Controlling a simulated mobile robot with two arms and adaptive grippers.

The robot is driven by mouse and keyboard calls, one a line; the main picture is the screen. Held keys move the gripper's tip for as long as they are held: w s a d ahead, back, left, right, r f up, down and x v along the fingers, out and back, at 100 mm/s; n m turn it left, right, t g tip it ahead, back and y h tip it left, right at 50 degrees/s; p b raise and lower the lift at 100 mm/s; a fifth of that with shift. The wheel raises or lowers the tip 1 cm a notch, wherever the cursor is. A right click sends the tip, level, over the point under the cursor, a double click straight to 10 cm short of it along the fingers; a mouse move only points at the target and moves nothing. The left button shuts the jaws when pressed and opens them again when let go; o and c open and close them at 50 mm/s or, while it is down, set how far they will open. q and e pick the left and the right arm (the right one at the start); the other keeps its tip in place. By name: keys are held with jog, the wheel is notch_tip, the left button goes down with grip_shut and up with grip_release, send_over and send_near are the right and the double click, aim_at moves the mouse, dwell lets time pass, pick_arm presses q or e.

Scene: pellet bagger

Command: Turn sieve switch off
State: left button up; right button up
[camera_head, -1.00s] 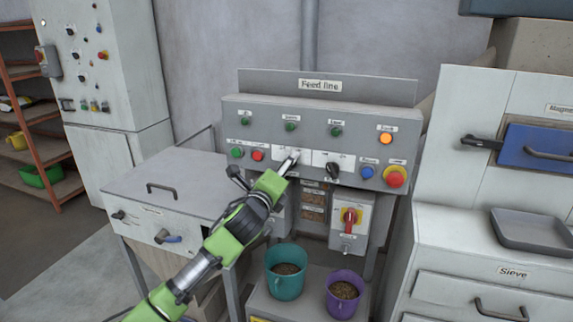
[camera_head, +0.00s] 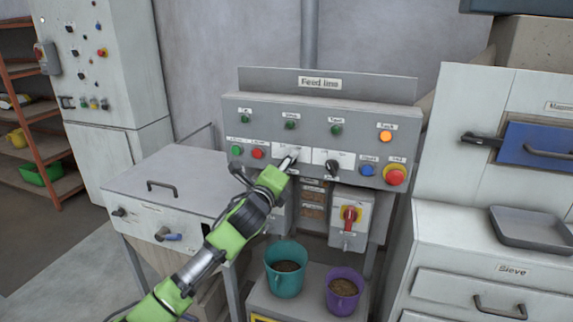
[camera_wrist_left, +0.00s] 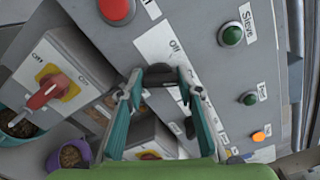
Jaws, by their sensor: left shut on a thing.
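The feed line panel (camera_head: 225,125) stands in the middle of the head view. My left gripper (camera_head: 290,160) reaches the white plate on its front, left of a second black rotary switch (camera_head: 332,167). In the left wrist view my left gripper (camera_wrist_left: 160,82) is shut on a dark switch knob (camera_wrist_left: 160,72), one finger on each side. The knob is mostly hidden in the head view. An "Off" label (camera_wrist_left: 175,46) shows beside it, and a green lamp labelled Sieve (camera_wrist_left: 231,34) is close by. My right gripper is not in view.
Red and green buttons (camera_head: 237,152) sit left of the gripper. A red mushroom button (camera_head: 396,176) and a red-yellow main switch (camera_head: 349,216) are to the right. Teal (camera_head: 284,278) and purple (camera_head: 342,300) buckets stand below. A grey tray (camera_head: 530,232) lies at right.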

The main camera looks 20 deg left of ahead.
pick_arm(q)
jog(key=n+p, duration=0.2)
jog(key=n, duration=0.9)
jog(key=shift+f, duration=0.15)
jog(key=shift+n, duration=0.4)
jog(key=o, duration=1.1)
